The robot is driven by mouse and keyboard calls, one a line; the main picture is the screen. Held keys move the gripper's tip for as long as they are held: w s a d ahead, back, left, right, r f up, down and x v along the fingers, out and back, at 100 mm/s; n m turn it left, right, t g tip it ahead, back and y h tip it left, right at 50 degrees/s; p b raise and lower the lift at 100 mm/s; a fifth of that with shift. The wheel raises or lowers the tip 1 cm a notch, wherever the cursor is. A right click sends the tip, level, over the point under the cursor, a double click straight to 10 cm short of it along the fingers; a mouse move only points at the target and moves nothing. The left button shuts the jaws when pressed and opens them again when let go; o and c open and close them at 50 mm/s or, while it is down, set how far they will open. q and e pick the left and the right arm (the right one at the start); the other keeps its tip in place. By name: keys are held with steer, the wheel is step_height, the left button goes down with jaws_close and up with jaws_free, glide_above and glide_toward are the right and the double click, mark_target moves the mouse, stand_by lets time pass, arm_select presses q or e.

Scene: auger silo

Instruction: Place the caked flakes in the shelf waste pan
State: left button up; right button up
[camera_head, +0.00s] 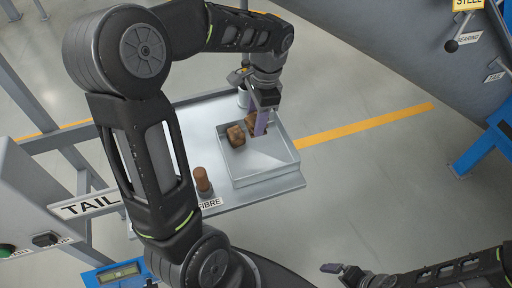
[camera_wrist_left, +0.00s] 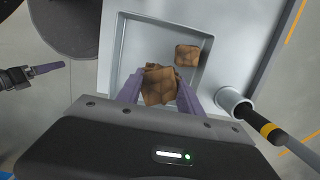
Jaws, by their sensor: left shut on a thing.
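A shallow grey square pan (camera_head: 264,168) stands on a light shelf. One brown caked flake lump (camera_head: 236,136) lies inside it by its left wall; it also shows in the left wrist view (camera_wrist_left: 187,55). My left gripper (camera_head: 261,124) reaches down over the pan's back part. Its purple fingers (camera_wrist_left: 158,88) are shut on another brown lump (camera_wrist_left: 159,84). I cannot tell whether this lump touches the pan floor. Darker brown edges show behind it. My right gripper (camera_head: 338,268) is low at the right, away from the pan, its opening unclear.
A pale cup (camera_wrist_left: 230,98) holding a black and yellow handled tool stands close beside the pan. A brown cylinder (camera_head: 202,180) stands left of the pan by the FIBRE label (camera_head: 209,203). Grey frame posts are at left.

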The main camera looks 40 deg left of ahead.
arm_select(q)
steer(key=shift+f, duration=3.1)
steer(key=shift+f, duration=1.9)
steer(key=shift+f, duration=0.2)
steer(key=o, duration=1.4)
steer(key=shift+r, duration=0.2)
steer(key=r, duration=0.4)
steer(key=w+r, duration=0.1)
steer(key=r, duration=0.3)
steer(key=d+r, duration=0.1)
steer(key=r, duration=0.3)
steer(key=shift+w, duration=0.25)
